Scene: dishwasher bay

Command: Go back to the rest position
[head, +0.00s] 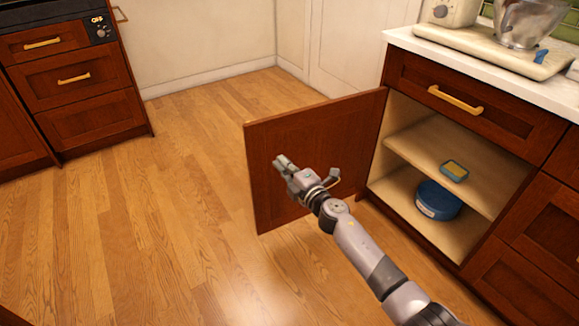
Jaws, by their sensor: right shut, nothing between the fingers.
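My right gripper (281,162) is shut and empty. It is held out in front of the open cabinet door (312,125), and in the picture it overlaps the door's panel. I cannot tell whether it touches the door. My right arm reaches in from the lower right. My left gripper is not in view.
The door stands swung wide from the open cabinet (403,188). Inside are a small yellow-and-blue item (454,171) on the shelf and a blue round container (438,201) below. A counter (505,74) runs along the right. Wooden floor (150,240) is clear at left.

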